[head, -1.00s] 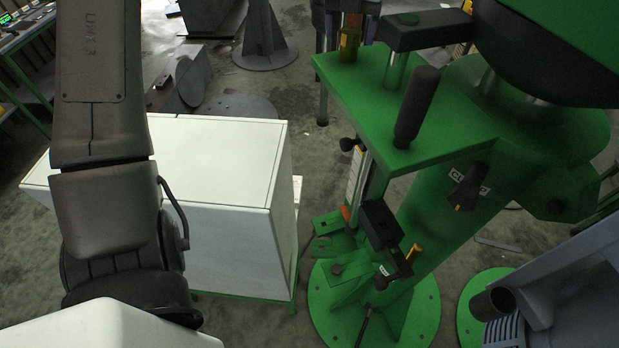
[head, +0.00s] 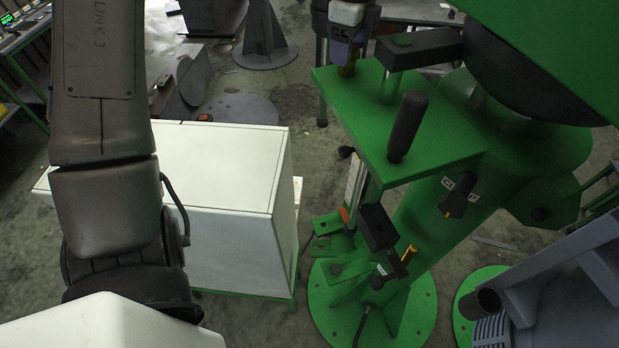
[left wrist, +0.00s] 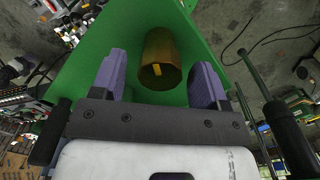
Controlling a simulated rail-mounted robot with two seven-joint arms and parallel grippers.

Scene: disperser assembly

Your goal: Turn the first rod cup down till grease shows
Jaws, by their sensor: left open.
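The cup is a brass-coloured cylinder (left wrist: 160,55) on the green stand plate (left wrist: 125,30), with a small yellow mark on its near end. My left gripper (left wrist: 159,64) is open, its purple fingers on either side of the cup with gaps showing. I cannot tell whether the fingertips reach fully around it. In the head view my left gripper (head: 345,48) is over the far left corner of the green plate (head: 420,150) and hides most of the cup. No grease can be made out. My right gripper is not in view.
A black handle (head: 407,126) stands upright on the plate, near a dark clamp arm (head: 420,48) on a post. A white cabinet (head: 225,165) stands left of the stand. In the wrist view a black bar (left wrist: 290,140) is at the right.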

